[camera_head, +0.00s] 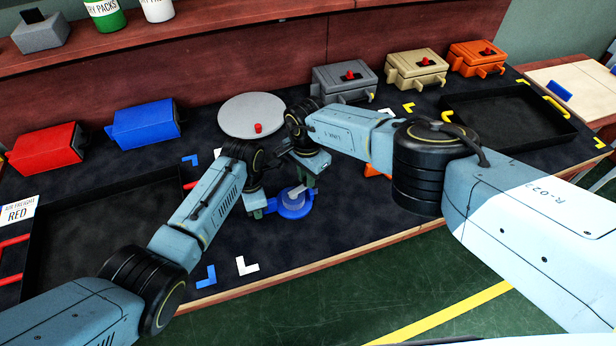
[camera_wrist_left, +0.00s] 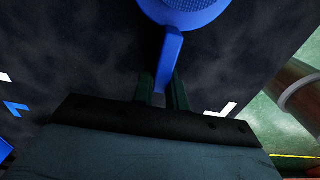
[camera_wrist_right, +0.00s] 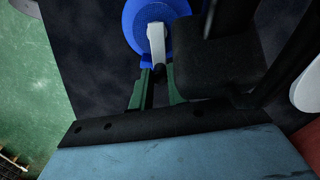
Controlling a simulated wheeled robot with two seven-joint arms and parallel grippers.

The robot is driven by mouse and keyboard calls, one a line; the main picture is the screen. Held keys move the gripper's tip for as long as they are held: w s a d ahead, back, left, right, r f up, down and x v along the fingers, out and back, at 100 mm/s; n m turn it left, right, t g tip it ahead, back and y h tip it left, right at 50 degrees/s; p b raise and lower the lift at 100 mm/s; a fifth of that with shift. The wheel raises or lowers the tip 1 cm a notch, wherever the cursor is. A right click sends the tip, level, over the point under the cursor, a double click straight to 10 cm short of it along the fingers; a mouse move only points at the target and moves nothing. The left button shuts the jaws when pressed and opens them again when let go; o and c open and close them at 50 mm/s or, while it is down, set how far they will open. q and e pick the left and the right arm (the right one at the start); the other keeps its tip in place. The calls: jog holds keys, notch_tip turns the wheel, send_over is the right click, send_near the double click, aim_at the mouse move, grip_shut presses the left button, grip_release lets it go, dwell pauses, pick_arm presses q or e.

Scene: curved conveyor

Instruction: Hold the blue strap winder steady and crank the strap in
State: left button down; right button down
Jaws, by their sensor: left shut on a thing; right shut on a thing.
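The blue strap winder (camera_head: 294,210) lies on the dark mat near the middle of the table's front part. Its round blue body (camera_wrist_left: 185,10) and straight blue handle (camera_wrist_left: 171,55) show in the left wrist view. My left gripper (camera_wrist_left: 165,88) is shut on that handle. In the right wrist view the winder's round body (camera_wrist_right: 136,35) carries a light grey crank arm (camera_wrist_right: 157,42). My right gripper (camera_wrist_right: 158,82) is shut on the crank's dark knob, from above the winder. In the head view both grippers partly cover the winder. I cannot make out the strap.
A black tray (camera_head: 40,268) stands at left and another (camera_head: 575,128) at right. Red (camera_head: 45,150) and blue (camera_head: 145,124) boxes, a grey round plate (camera_head: 251,110) and grey, beige and orange boxes line the back. An orange piece (camera_head: 377,170) is half hidden behind my right arm.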

jog(key=shift+w+a+n, duration=0.1)
jog(key=shift+n, duration=0.3)
jog(key=c, duration=1.3)
grip_release()
jog(key=shift+c, duration=0.2)
notch_tip(320, 180, up, 12)
